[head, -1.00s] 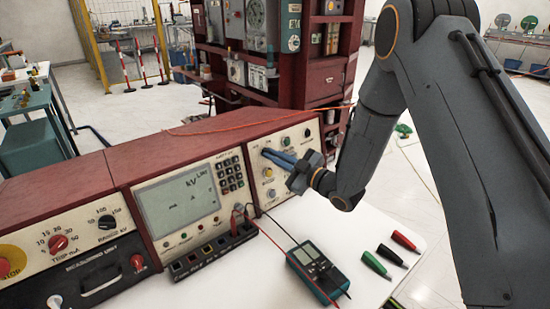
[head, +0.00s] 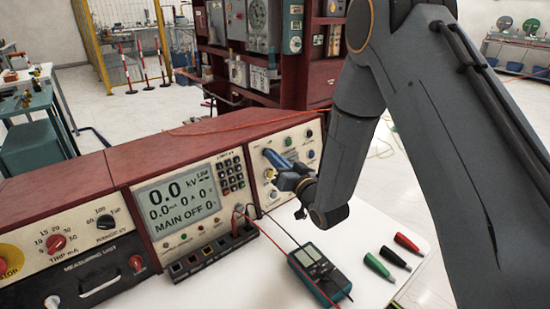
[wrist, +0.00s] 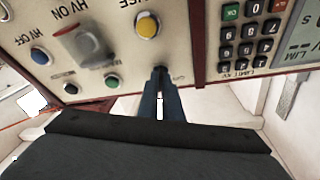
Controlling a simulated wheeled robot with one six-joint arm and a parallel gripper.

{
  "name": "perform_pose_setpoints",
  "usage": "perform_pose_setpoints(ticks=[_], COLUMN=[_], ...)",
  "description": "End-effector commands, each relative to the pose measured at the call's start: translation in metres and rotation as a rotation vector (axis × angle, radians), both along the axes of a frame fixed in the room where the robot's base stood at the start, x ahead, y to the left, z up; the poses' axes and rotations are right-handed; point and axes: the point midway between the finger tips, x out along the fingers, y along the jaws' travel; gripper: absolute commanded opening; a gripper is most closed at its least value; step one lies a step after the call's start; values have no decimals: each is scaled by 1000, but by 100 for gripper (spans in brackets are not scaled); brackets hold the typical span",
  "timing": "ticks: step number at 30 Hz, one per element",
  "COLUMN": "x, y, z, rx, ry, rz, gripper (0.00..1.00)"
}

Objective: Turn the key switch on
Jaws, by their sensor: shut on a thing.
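The key switch (wrist: 160,70) is on the cream panel (head: 312,143) at the right end of the red console. Only a small dark part of it shows between my fingertips in the wrist view; its angle cannot be read. My gripper (wrist: 160,84), with blue fingers, is shut on the key at the panel face. In the head view my gripper (head: 269,154) reaches the panel's upper left and hides the key. The console display (head: 178,204) is lit and shows 0.0 kV and "MAIN OFF".
A yellow button (wrist: 147,26), a green button (wrist: 111,80) and a blue button (wrist: 41,56) sit near the key. A handheld meter (head: 318,270) with red and black leads and three coloured plugs (head: 393,256) lie on the white table below my arm.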

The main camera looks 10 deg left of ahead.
Motion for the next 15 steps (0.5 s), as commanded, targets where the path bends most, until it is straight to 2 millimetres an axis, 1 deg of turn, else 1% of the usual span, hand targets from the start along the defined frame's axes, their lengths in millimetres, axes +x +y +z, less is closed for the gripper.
perform_pose_setpoints(ticks=[6,15], x=[-2,-3], y=[3,3], z=[0,1], rx=[113,224], ry=[132,255], rz=[-39,-78], gripper=[0,0])
